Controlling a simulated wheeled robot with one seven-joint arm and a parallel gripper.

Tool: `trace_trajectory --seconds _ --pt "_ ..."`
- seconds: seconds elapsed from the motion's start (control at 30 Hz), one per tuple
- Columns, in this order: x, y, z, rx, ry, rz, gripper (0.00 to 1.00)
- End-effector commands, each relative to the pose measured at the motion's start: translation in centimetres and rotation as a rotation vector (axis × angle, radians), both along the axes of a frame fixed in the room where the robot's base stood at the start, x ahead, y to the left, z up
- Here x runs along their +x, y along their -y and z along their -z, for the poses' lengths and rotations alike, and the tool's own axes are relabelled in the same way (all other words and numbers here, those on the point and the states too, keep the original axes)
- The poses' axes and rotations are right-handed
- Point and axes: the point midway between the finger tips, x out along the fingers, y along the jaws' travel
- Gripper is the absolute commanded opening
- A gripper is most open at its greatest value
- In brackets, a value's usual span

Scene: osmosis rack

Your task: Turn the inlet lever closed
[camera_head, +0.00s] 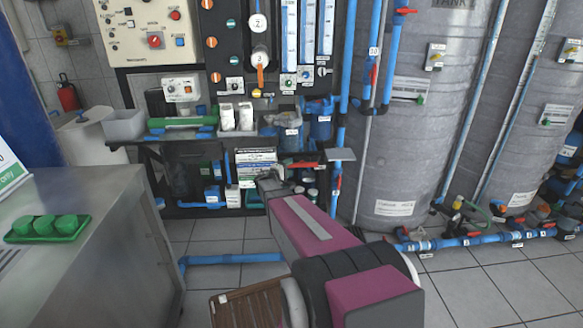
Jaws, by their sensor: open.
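Several red valve levers show, and I cannot tell by label which is the inlet lever. A red lever (302,164) lies roughly level at the rack's lower shelf, just above and right of my gripper in the picture. An orange-red lever (260,76) hangs downward below a white round fitting on the dark panel. Another red lever (405,11) sits on the blue pipe at the top. My gripper (266,180) is small and dark at the far end of my magenta arm, in front of the rack. It is open, and I see nothing held in it.
Grey tanks (415,150) stand at the right, with blue floor pipes (460,241) and more red levers at their feet. A metal counter (90,255) with a green tray (47,237) fills the left. Tiled floor (225,271) is partly clear; a blue pipe crosses it.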

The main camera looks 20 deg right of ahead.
Motion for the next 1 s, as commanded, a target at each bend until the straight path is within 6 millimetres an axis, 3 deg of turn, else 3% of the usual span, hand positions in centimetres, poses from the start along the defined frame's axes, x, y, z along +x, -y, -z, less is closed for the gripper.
trace_trajectory --seconds 0.2,0.57,0.7,0.73,1.0 --pt "1.1 1.8 0.0 0.001 0.0 0.0 0.53" --pt "1.2 2.1 0.0 0.0 0.0 0.0 0.53" --pt "1.2 2.1 0.0 0.001 0.0 0.0 0.08" --pt "1.2 2.1 0.0 0.001 0.0 0.0 0.0" --pt "1.1 2.1 -0.1 0.015 0.004 0.0 0.0"
